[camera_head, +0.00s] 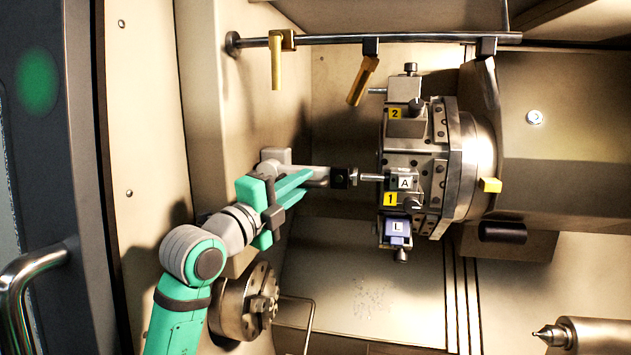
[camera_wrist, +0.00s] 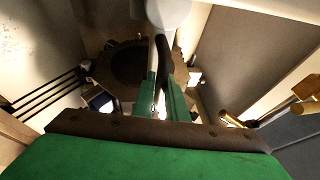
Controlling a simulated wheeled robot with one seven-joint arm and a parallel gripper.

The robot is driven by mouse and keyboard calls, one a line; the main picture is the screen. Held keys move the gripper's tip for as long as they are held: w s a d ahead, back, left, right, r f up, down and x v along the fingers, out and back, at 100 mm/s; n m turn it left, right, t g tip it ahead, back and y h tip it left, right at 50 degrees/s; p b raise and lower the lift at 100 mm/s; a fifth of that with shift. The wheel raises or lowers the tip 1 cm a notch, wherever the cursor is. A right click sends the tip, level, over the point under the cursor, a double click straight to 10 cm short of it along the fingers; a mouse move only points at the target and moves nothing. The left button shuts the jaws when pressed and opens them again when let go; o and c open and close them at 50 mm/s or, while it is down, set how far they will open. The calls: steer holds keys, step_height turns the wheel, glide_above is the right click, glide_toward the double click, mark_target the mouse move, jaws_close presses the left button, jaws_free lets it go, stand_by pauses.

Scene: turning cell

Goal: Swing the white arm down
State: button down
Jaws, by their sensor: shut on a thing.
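The white arm (camera_head: 318,174) sticks out to the right from a pale mount (camera_head: 275,158) on the cell's left wall. It lies roughly level and ends in a black block (camera_head: 343,178) close to the turret (camera_head: 415,165). A rounded white end (camera_wrist: 168,12) shows at the top there. The exact contact is partly hidden by the fingers.
The turret carries tool blocks marked 1, 2, A and L. A rail (camera_head: 370,40) with yellow nozzles (camera_head: 277,65) crosses the top. A pointed centre (camera_head: 580,335) is at lower right. The space below the white arm looks clear.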

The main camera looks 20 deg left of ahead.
steer(key=shift+f, duration=0.2)
steer(key=c, duration=2)
jaws_free()
steer(key=shift+c, duration=0.2)
